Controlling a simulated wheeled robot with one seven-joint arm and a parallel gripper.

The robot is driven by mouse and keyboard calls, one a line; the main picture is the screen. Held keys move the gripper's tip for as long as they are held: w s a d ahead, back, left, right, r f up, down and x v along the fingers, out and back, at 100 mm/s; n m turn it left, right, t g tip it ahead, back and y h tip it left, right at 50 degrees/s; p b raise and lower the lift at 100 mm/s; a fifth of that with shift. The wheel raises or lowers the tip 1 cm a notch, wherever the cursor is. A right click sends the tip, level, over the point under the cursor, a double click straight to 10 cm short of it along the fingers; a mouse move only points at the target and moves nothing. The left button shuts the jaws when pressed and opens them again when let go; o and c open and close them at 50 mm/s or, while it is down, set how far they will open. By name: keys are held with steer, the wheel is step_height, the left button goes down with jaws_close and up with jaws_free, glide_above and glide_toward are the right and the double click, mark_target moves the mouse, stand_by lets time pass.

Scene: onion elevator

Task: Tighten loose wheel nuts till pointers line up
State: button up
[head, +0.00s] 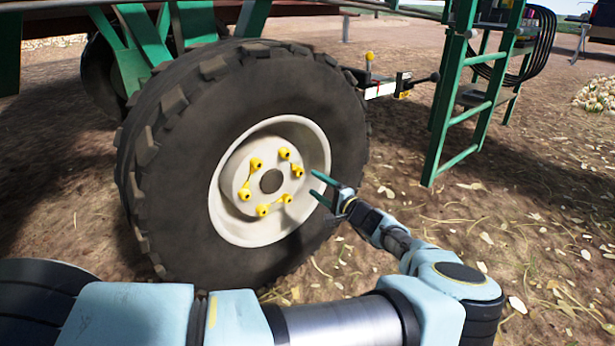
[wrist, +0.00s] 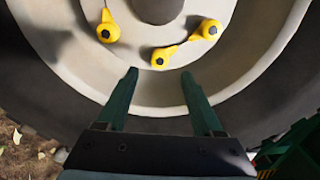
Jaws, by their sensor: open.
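A large black tyre with a cream wheel rim (head: 316,150) stands ahead of me in the head view. Several yellow nut pointers ring the dark hub (head: 271,181), among them an upper one (head: 284,153) and a lower one (head: 262,210). In the wrist view, one pointer (wrist: 162,57) is at lower centre with its tip toward the upper right, near another pointer (wrist: 209,29). A third pointer (wrist: 107,28) points upward at left. My gripper (head: 316,187) is open and empty at the right side of the rim. Its green fingers (wrist: 158,82) point at the wheel, just below the central pointer.
A green ladder (head: 447,120) stands to the right of the wheel. A hitch bar with a lever (head: 370,70) sticks out behind the tyre's upper right. Bare soil with scattered onion skins (head: 540,225) lies open at right. An onion pile (head: 597,95) is farther back.

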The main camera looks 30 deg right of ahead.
steer(key=s, duration=0.3)
steer(key=shift+s+d, duration=0.3)
steer(key=shift+d, duration=0.05)
